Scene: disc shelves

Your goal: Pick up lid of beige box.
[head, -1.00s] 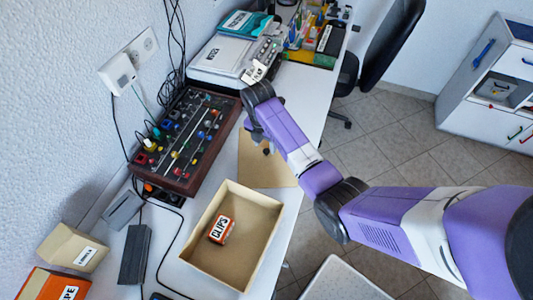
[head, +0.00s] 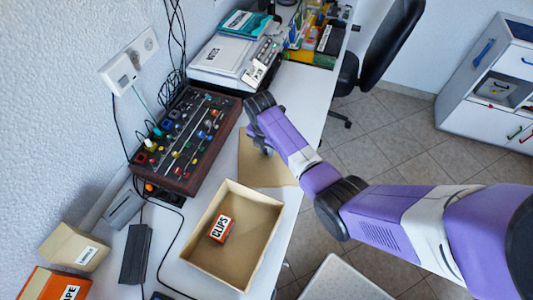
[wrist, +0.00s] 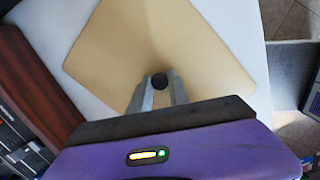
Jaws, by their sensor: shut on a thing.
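The lid of the beige box (head: 258,170) is a flat tan panel lying on the white desk, behind the open box in the head view. In the head view my wrist hides part of the lid. The beige box (head: 268,222) stands open, with an orange clips box (head: 221,228) inside.
A dark mixer panel (head: 187,140) with knobs lies left of the lid. A printer (head: 235,57) and a pen organizer (head: 316,42) are at the far end. Smaller boxes (head: 74,247) stand near the wall. The desk's right edge is close to the lid.

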